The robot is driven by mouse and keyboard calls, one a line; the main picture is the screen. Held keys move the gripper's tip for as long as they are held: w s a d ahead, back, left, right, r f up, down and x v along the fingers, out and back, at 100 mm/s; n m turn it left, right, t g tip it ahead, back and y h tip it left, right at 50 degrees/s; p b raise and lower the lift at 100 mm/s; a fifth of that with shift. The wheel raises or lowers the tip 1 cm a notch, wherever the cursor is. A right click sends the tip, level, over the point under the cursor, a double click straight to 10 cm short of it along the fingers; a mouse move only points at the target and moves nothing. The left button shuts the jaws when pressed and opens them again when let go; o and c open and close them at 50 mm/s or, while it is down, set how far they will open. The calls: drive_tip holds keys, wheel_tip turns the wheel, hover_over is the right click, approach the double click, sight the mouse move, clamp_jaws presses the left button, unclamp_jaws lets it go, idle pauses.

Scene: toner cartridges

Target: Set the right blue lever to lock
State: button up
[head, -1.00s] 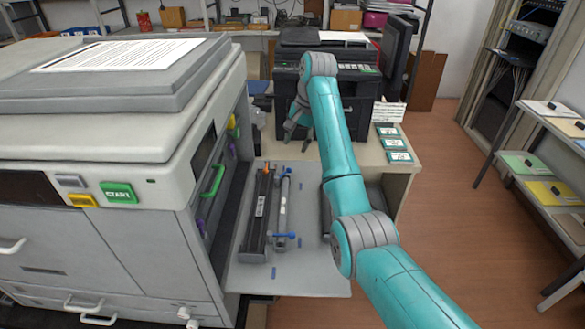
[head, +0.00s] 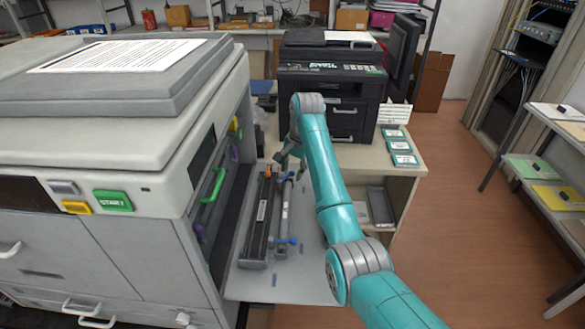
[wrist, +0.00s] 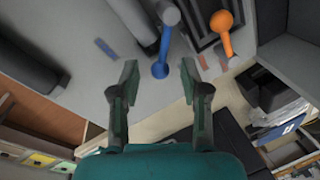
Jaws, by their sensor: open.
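A long grey cartridge (head: 283,212) lies on the pulled-out grey tray (head: 310,270), beside a darker cartridge (head: 257,235). A blue lever (head: 287,177) is at its far end and another blue lever (head: 291,241) at its near end. An orange lever (head: 268,172) tops the darker cartridge. My gripper (head: 291,163) is open and empty above the far end. In the wrist view the far blue lever (wrist: 162,58) appears between the open fingers (wrist: 160,75), with no clear contact. The orange lever (wrist: 222,28) is to its right there. Lock markings are not readable.
The big printer (head: 150,170), with a green handle (head: 212,185), borders the tray on the left. A black printer (head: 330,95) stands on the table behind. Small green-edged cards (head: 400,147) lie to the right. The tray's right side is bare.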

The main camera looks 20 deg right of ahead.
drive_tip(key=shift+f, duration=0.15)
drive_tip(key=shift+c, duration=0.2)
clamp_jaws()
drive_tip(key=shift+s, duration=0.1)
drive_tip(key=m, duration=0.1)
drive_tip(key=s+m, duration=0.1)
drive_tip(key=m, duration=0.1)
drive_tip(key=s+m, duration=0.1)
drive_tip(key=shift+d+m+h, duration=0.25)
drive_tip(key=shift+m+h, duration=0.05)
drive_tip(key=shift+s+a+m+t+h, duration=0.15)
drive_tip(key=shift+s+m, duration=0.2)
drive_tip(key=shift+m, duration=0.5)
drive_tip(key=shift+s+m+t+h, duration=0.15)
drive_tip(key=shift+s+m, duration=0.25)
drive_tip(key=shift+m, duration=0.5)
drive_tip(key=shift+s+a+m+h, duration=0.1)
drive_tip(key=shift+s+m+h, duration=0.2)
drive_tip(key=shift+m, duration=0.55)
drive_tip(key=shift+s, duration=0.1)
